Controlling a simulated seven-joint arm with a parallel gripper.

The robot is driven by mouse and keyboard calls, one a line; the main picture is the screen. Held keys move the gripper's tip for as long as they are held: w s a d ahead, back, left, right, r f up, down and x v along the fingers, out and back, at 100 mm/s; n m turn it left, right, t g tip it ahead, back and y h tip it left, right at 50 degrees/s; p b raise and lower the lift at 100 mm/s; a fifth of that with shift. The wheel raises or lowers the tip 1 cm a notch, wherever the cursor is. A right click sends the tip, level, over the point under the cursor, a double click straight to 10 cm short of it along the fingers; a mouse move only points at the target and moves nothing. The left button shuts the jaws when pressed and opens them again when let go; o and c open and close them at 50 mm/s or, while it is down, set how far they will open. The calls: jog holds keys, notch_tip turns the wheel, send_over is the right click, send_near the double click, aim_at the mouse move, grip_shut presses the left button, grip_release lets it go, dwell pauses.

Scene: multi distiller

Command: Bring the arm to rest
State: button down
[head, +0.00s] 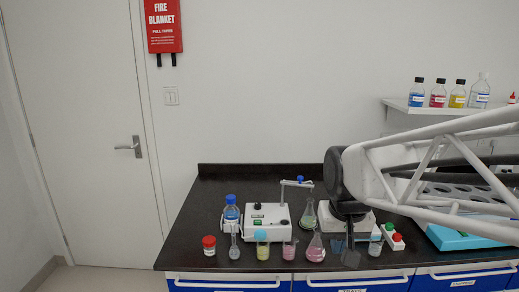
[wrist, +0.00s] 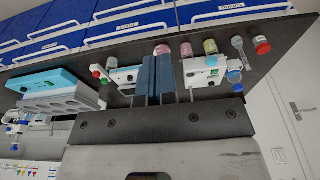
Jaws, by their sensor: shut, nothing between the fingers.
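My gripper (head: 350,257) hangs above the dark bench, right of the pink conical flask (head: 316,250) and left of a small beaker (head: 375,246). In the wrist view my gripper's two blue-grey fingers (wrist: 155,58) lie side by side, shut, with nothing seen between them. My arm comes in from the right, and its white lattice link hides part of the bench and a white device (head: 332,221) behind the gripper. I cannot tell how high the fingertips are above the bench.
The black bench (head: 225,182) holds a white stand device (head: 268,219), a blue-capped bottle (head: 231,212), a red-capped jar (head: 209,246), several beakers and flasks, and a red-and-green button box (head: 393,238). Bottles sit on a wall shelf (head: 428,110). The back left is clear.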

jog(key=s+d+f, duration=0.2)
jog(key=s+f, duration=0.1)
jog(key=s, duration=1)
jog(key=shift+d+t, duration=0.15)
jog(key=shift+t, duration=0.15)
jog(key=shift+w, duration=0.15)
dwell(0.9)
jog(key=w+a+r+g, duration=0.1)
jog(key=w+a, duration=0.2)
jog(key=w, duration=1.1)
jog(key=w+a+r, duration=0.2)
jog(key=w+a, duration=0.2)
jog(key=w, duration=0.9)
jog(key=w+a+f, duration=0.4)
jog(key=w, duration=0.4)
jog(key=w+a+f+g, duration=0.1)
jog(key=w+a+f, duration=0.3)
jog(key=w, duration=0.4)
jog(key=w+a+f, duration=0.4)
jog(key=w, duration=0.5)
jog(key=shift+a+f+g, duration=0.15)
jog(key=shift+f+g, duration=0.1)
jog(key=shift+g, duration=0.05)
